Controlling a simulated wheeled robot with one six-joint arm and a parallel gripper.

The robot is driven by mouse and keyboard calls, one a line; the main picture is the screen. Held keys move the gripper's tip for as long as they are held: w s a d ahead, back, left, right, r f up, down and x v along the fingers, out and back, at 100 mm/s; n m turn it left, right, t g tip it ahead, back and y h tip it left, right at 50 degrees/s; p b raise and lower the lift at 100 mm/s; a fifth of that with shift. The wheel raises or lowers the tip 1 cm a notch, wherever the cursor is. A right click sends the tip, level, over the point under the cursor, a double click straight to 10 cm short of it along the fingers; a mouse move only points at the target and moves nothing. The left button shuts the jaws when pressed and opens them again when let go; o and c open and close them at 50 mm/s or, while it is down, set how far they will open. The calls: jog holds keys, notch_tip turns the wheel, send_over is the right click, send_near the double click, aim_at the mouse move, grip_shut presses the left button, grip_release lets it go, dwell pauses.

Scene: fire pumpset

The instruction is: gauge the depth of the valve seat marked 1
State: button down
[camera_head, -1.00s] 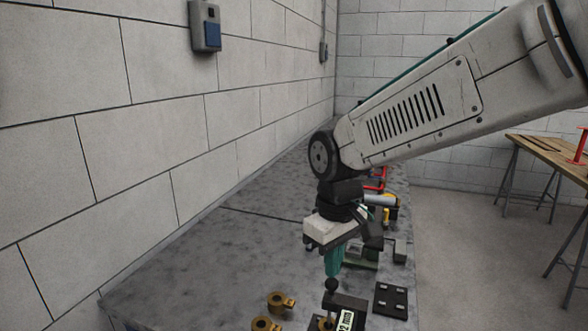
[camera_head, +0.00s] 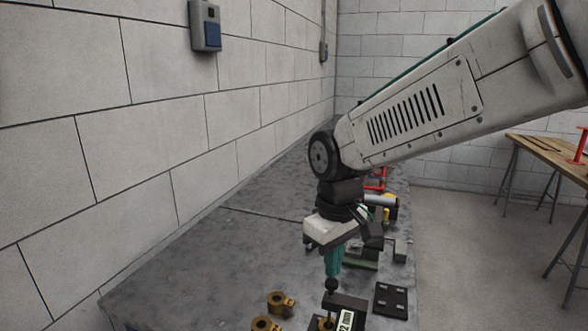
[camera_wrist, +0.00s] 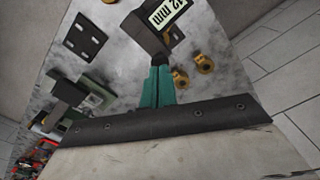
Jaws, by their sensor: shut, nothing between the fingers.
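My gripper (camera_head: 333,277) has teal fingers, shut with nothing between them, pointing down over the bench. Just below the tips is the black round knob (camera_head: 331,285) of a depth gauge; I cannot tell whether they touch. The gauge's black body (camera_head: 347,301) carries a pale display ending in "2 mm", partly cut off; the display (camera_wrist: 167,12) also shows in the wrist view. The gauge stands over a brass piece (camera_head: 326,323), mostly hidden. Two more brass valve seats (camera_head: 281,303) (camera_head: 265,324) stand to its left. No seat number is readable. The wrist view shows the fingers (camera_wrist: 158,82).
A black plate with holes (camera_head: 391,300) lies right of the gauge. A green-based device (camera_head: 362,258) and red and yellow items stand farther back on the grey bench (camera_head: 215,265). A wall runs along the left; the bench's left part is clear. A wooden table stands far right.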

jog(key=shift+f, duration=0.1)
jog(key=shift+f, duration=0.95)
jog(key=shift+s+d+f, duration=0.1)
jog(key=shift+s+f, duration=0.05)
dwell(0.8)
jog(key=shift+r, duration=3.65)
